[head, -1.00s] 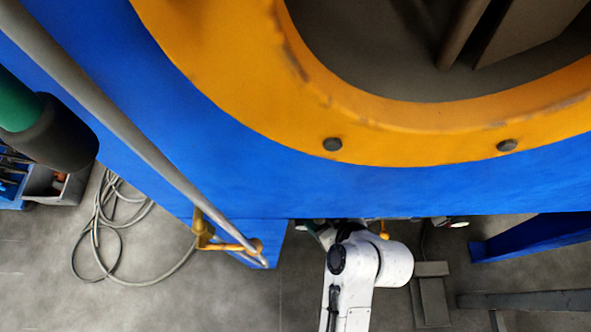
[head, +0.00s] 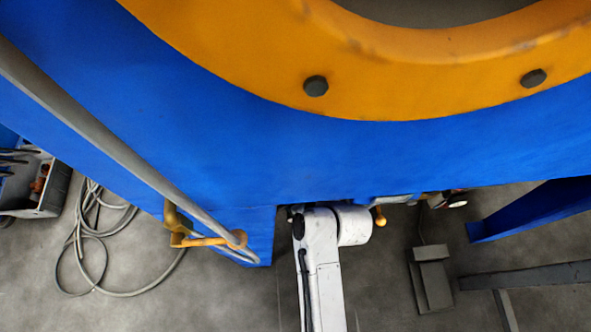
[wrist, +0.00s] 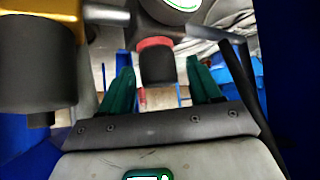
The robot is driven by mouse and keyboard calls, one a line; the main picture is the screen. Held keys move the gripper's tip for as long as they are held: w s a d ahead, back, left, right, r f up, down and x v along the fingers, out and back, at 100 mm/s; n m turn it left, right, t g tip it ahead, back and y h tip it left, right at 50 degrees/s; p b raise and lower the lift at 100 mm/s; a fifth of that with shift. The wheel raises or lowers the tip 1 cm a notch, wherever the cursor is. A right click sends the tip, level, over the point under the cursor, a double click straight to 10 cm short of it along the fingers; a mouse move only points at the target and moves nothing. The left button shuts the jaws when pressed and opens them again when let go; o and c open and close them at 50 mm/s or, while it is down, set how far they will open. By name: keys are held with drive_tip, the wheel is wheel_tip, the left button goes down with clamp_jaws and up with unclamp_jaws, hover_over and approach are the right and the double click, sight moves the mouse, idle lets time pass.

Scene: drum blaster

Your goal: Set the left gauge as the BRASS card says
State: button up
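In the wrist view my gripper (wrist: 160,72) has its two green fingers apart, one on each side of a dark knob (wrist: 157,66) with a red collar. I cannot tell whether the fingers touch it. A grey round body with a white face (wrist: 183,4), possibly a gauge, shows at the top edge, too cropped to read. In the head view my gripper is hidden beneath the blue machine edge (head: 400,165); only my white arm shows. A small pale round face (head: 457,200) under that edge may be a gauge. I cannot make out a BRASS card.
A yellow part with a black cylinder (wrist: 37,75) stands close left of my gripper.

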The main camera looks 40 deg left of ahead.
drive_tip(key=c, duration=1)
drive_tip(key=shift+w+r+n+g, duration=0.1)
drive_tip(key=shift+n+g, duration=0.2)
drive_tip(key=shift+n, duration=0.1)
drive_tip(key=n+g, duration=0.2)
drive_tip(key=shift+n, duration=0.4)
drive_tip(key=shift+n+g+h+b, duration=0.5)
drive_tip(key=shift+n+g+h, duration=0.2)
drive_tip(key=shift+n+g, duration=1.2)
drive_tip(key=shift+n, duration=0.3)
drive_tip(key=o, duration=1)
